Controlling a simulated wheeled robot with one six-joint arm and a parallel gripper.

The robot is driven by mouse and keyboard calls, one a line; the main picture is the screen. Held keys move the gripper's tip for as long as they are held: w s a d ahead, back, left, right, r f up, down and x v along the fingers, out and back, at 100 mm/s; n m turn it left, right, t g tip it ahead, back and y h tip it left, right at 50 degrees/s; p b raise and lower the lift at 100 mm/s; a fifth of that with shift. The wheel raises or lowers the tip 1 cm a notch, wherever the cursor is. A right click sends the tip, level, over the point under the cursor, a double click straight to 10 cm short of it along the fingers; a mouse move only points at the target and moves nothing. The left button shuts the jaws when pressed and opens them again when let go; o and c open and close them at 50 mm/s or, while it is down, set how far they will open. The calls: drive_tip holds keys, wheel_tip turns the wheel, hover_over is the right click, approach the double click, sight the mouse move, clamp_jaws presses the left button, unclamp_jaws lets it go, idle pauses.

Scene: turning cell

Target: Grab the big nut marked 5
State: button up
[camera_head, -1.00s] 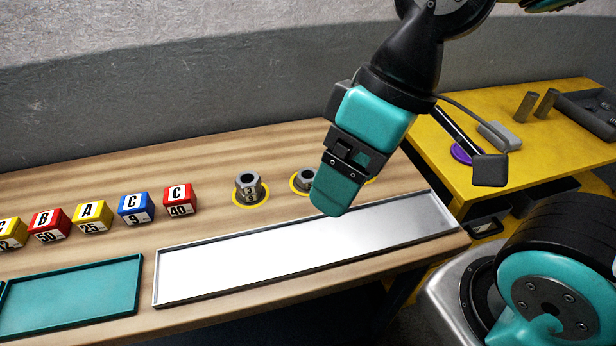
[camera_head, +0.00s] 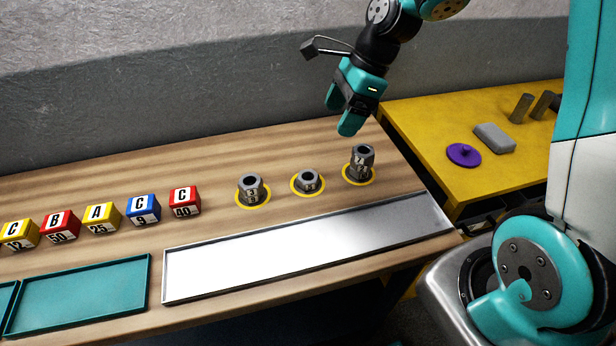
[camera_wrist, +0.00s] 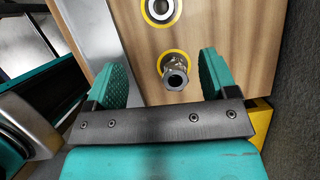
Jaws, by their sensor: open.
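Three grey hex nuts stand on yellow rings on the wooden bench in the head view. The left nut (camera_head: 252,188) is tall, the middle nut (camera_head: 308,181) is low, and the right nut (camera_head: 360,164) is tall. Their small marks are too blurred to tell surely which reads 5. My gripper (camera_head: 342,113) is open and empty, above and behind the right nut. In the wrist view the right nut (camera_wrist: 174,72) shows between the two open fingers (camera_wrist: 163,72), apart from both. The middle nut (camera_wrist: 159,8) is at the top edge there.
A long metal tray (camera_head: 300,250) lies in front of the nuts. Lettered cubes (camera_head: 143,209) and a teal tray (camera_head: 80,292) are at left. A yellow table (camera_head: 430,120) with a purple disc (camera_head: 463,154) and a grey block (camera_head: 494,138) stands at right.

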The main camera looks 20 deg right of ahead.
drive_tip(key=p, duration=0.1)
hover_over(308, 176)
drive_tip(key=d, duration=0.2)
drive_tip(key=f, duration=0.9)
drive_tip(key=shift+s+d+f, duration=0.1)
drive_tip(key=shift+s+f, duration=0.2)
drive_tip(key=shift+s, duration=0.1)
drive_tip(key=shift+d+p+x, duration=0.2)
drive_tip(key=shift+p+x, duration=0.6)
drive_tip(key=shift+x, duration=2.3)
drive_tip(key=shift+w, duration=0.15)
drive_tip(key=c, duration=1.1)
